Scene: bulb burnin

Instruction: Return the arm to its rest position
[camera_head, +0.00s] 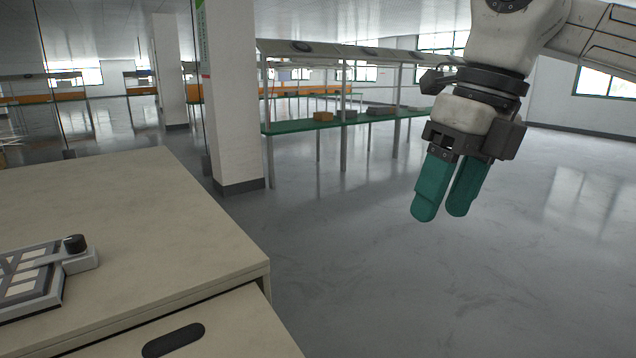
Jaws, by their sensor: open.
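My gripper (441,214) hangs at the upper right of the head view, with its two green fingers pointing down. The fingers stand a little apart with nothing between them. It is over the open grey floor (400,290), to the right of the beige cabinet and clear of it. My arm comes in from the upper right corner.
The beige cabinet (130,215) fills the lower left. A drawer front (235,330) with a dark oval handle (173,340) shows below its top. A panel device (30,280) with a black knob (74,243) lies on it. A white pillar (235,100) and green-topped workbench (350,122) stand behind.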

